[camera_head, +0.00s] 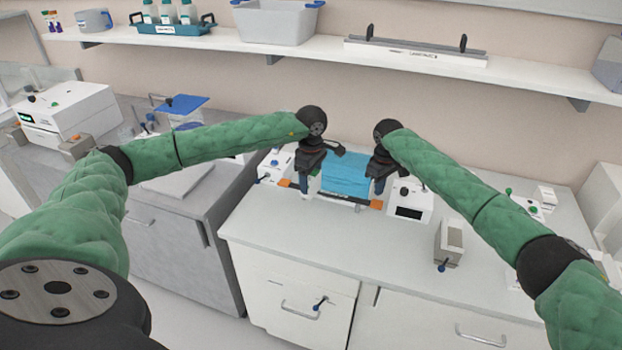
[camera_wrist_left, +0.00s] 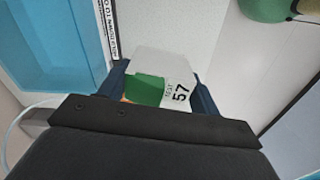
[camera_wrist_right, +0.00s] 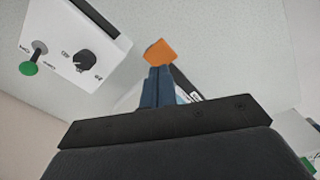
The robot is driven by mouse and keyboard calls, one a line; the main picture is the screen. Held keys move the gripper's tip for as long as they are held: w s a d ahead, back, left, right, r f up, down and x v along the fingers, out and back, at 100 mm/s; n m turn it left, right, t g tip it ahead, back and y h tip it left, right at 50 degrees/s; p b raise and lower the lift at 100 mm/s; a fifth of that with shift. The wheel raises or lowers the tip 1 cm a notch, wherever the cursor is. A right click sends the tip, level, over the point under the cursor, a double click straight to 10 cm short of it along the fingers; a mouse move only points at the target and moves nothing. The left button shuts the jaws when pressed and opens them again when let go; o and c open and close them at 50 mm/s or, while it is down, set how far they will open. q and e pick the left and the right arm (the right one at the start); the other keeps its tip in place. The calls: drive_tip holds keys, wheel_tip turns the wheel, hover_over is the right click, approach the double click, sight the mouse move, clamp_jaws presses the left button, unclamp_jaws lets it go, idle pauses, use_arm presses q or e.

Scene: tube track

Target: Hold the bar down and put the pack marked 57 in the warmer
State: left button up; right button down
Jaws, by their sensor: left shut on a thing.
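My left gripper (camera_head: 305,188) is shut on the pack marked 57 (camera_wrist_left: 181,94), a pale pack with a green part and a white label. It holds the pack beside the left end of the blue-topped warmer (camera_head: 345,170); the warmer's blue side shows in the left wrist view (camera_wrist_left: 55,45). The bar has orange ends, the left (camera_head: 284,183) and the right (camera_head: 377,204). My right gripper (camera_head: 378,187) has its fingers together at the right orange end (camera_wrist_right: 160,52); I cannot tell whether it presses on it. Much of the bar is hidden.
A white control box (camera_head: 412,203) with a knob and green toggle stands right of the warmer. A small white box (camera_head: 273,168) stands to the left. A grey device (camera_head: 449,243) sits further right. The front of the counter (camera_head: 330,240) is clear. A shelf (camera_head: 330,45) runs above.

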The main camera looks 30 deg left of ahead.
sight(329, 165)
drive_tip(key=shift+f, duration=0.1)
drive_tip(key=shift+f, duration=3.75)
use_arm(q)
drive_tip(key=shift+w+a+f, duration=0.35)
drive_tip(key=shift+w+f, duration=0.15)
drive_tip(key=shift+w, duration=0.95)
drive_tip(key=shift+w+a+f, duration=0.35)
drive_tip(key=shift+w+f, duration=0.1)
drive_tip(key=shift+w, duration=1)
drive_tip(key=shift+w+a+f, duration=0.35)
drive_tip(key=shift+w+f, duration=0.15)
drive_tip(key=shift+w, duration=0.95)
drive_tip(key=shift+w+a+f, duration=0.4)
drive_tip(key=shift+w, duration=1.2)
drive_tip(key=shift+w+a+f, duration=0.35)
drive_tip(key=shift+w+f, duration=0.1)
drive_tip(key=shift+w, duration=1.2)
drive_tip(key=shift+w+a+f, duration=0.4)
drive_tip(key=shift+w, duration=1.2)
